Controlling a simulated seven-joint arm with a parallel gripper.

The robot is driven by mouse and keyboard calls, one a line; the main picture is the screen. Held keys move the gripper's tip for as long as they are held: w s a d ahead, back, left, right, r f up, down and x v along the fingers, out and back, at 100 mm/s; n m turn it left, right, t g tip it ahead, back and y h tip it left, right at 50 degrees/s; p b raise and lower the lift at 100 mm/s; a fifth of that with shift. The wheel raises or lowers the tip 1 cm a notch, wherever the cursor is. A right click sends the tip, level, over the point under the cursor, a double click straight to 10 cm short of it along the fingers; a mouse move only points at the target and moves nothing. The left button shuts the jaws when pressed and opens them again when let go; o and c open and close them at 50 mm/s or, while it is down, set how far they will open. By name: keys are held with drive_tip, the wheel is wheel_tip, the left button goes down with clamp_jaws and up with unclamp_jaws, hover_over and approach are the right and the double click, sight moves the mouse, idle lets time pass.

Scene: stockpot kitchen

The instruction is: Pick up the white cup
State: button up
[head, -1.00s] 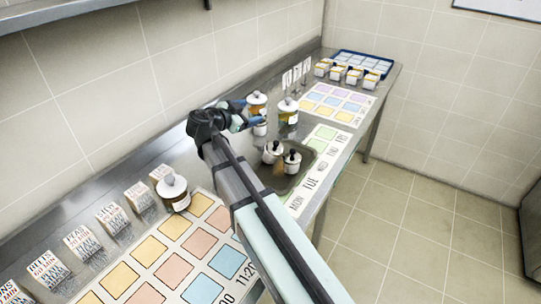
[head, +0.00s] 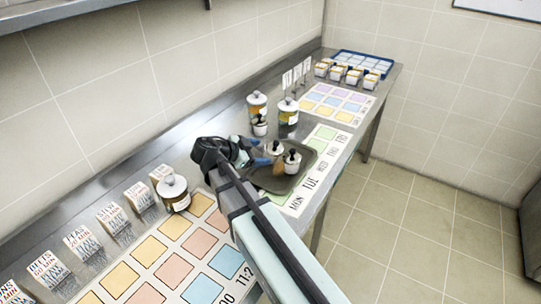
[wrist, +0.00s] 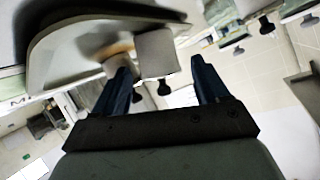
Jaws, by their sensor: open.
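Two white cups with dark knobs stand in a grey-brown tray on the bench: one at the left (head: 274,148) and one at the right (head: 292,161). A third small white cup (head: 260,127) stands behind the tray by the jars. My gripper (head: 259,153) is open at the tray's left side, close to the left cup. In the wrist view its blue fingers (wrist: 161,62) stand apart, with a white cup (wrist: 156,48) in line between them near the tips. I cannot tell whether they touch it. The gripper hides part of the tray's left side.
The tray (head: 312,176) also holds a brown item (head: 279,167). Two lidded jars (head: 257,104) and (head: 288,112) stand behind it. Another lidded jar (head: 174,193) is on the left. A blue crate (head: 375,59) is at the far end.

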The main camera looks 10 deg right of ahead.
sight(265, 152)
drive_tip(key=shift+x, duration=3.1)
drive_tip(key=shift+s+r, duration=0.1)
drive_tip(key=shift+s, duration=0.05)
drive_tip(key=c, duration=0.9)
